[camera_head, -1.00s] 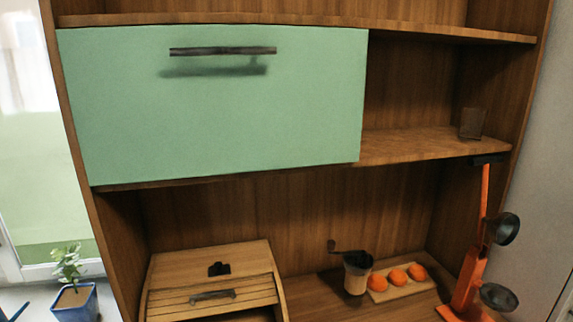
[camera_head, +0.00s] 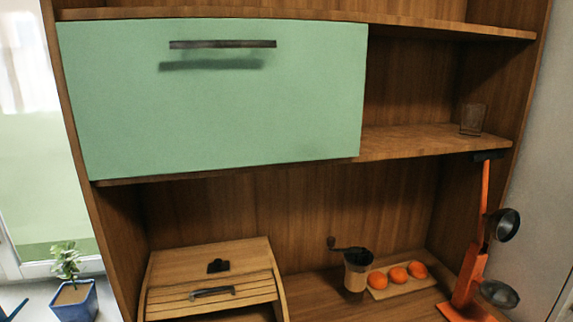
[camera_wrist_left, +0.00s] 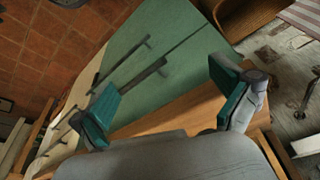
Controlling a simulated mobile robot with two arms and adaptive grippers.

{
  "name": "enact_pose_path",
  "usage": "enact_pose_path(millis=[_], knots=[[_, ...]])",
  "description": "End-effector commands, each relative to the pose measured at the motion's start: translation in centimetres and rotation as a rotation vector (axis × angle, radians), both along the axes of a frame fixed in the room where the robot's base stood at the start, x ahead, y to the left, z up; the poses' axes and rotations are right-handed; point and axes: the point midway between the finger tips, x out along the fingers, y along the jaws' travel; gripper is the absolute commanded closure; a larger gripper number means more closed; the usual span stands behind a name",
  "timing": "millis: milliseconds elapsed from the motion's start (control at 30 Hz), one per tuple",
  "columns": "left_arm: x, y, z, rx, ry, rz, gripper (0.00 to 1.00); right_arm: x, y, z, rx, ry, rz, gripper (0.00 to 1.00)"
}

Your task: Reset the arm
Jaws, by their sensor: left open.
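My left gripper (camera_wrist_left: 165,105) shows in the left wrist view with its two teal-padded fingers wide apart and nothing between them. Past the fingers are a green cabinet front with dark bar handles (camera_wrist_left: 150,75) and a strip of wood. In the head view neither gripper can be made out. The green cabinet door (camera_head: 215,105) with its dark handle (camera_head: 222,44) is closed, and no gripper touches it.
A wooden bread box (camera_head: 212,280), a hand grinder (camera_head: 356,268), oranges on a board (camera_head: 378,292) and an orange stand (camera_head: 470,275) are on the lower surface. A glass (camera_head: 472,119) stands on the right shelf. A potted plant (camera_head: 74,298) is at left.

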Motion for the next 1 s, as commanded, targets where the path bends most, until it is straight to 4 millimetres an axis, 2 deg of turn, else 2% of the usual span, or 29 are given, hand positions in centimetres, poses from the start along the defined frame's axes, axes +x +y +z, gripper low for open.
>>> enact_pose_path(millis=[33,167,267,333,400,467,500,600,700,800,900,1000], knots=[[0.1,0.0,-2.5,0.001,0.012,-0.001,0.00,0.0,-0.1,-0.7,-0.001,0.000,0.001,0.60],[0.3,-0.1,-8.4,0.004,0.032,-0.005,0.00,0.0,-0.1,-1.6,-0.001,0.000,0.001,0.60],[-0.1,-0.1,-14.1,0.005,0.051,-0.009,0.00,0.0,-0.1,-2.6,-0.001,0.000,0.001,0.60],[-1.0,0.0,-18.6,0.008,0.067,-0.012,0.00,0.0,-0.1,-3.4,-0.001,0.000,0.001,0.60],[-2.2,0.2,-23.2,0.010,0.084,-0.015,0.00,0.0,-0.1,-4.2,-0.001,0.000,0.001,0.60],[-3.5,0.4,-26.8,0.011,0.098,-0.018,0.00,0.0,-0.1,-4.9,-0.001,0.000,0.001,0.60],[-4.6,0.5,-29.2,0.012,0.108,-0.020,0.00,0.0,-0.1,-5.3,-0.001,0.000,0.001,0.60],[-7.7,1.0,-34.6,0.015,0.130,-0.026,0.00,0.0,-0.1,-6.4,-0.001,0.000,0.001,0.60],[-11.2,1.7,-39.1,0.019,0.153,-0.030,0.00,0.0,0.0,-7.4,0.000,0.000,0.000,0.60],[-14.5,2.3,-42.2,0.022,0.170,-0.035,0.00,0.0,0.1,-8.2,0.001,0.000,0.000,0.60],[-17.1,2.8,-44.0,0.024,0.182,-0.039,0.00,0.0,0.2,-8.7,0.003,0.001,-0.001,0.60],[-18.6,3.1,-44.9,0.025,0.188,-0.040,0.00,0.0,0.3,-8.9,0.004,0.001,-0.002,0.60]])
